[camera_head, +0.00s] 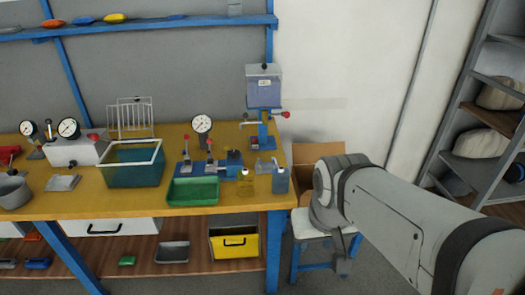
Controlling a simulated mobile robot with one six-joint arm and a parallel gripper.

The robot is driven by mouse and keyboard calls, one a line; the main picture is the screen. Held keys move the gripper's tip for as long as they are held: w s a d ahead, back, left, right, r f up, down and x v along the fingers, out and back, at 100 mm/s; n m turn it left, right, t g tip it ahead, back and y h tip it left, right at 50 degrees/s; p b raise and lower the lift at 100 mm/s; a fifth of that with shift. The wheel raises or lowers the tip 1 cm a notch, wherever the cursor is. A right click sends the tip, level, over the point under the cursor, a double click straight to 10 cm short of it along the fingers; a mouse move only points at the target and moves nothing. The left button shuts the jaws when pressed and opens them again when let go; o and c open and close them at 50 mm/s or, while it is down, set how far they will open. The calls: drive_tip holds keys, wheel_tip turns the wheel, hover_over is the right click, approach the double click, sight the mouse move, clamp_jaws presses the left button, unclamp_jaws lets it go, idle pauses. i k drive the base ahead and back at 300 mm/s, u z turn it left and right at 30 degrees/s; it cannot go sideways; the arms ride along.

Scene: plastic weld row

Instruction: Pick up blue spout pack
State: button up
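A small blue-grey pack or bottle with a narrow top (281,180) stands upright at the right front corner of the yellow workbench (225,207). It looks like the blue spout pack, but it is too small to be certain. A yellow, see-through container (246,187) stands just left of it. My arm reaches in from the lower right. My gripper (343,266) hangs below the wrist, right of the bench and apart from the pack. Its fingers are too small to tell whether they are open or shut.
A green tray (193,191), a water tank (132,166) and a blue gauge fixture (205,168) crowd the bench. A blue-framed stool (325,243) and a cardboard box (318,152) stand near my gripper. A rack (480,140) is at right. Small coloured items lie on the upper shelf (200,24).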

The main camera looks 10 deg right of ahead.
sight(281, 176)
drive_tip(key=i, duration=0.85)
drive_tip(key=z, duration=0.05)
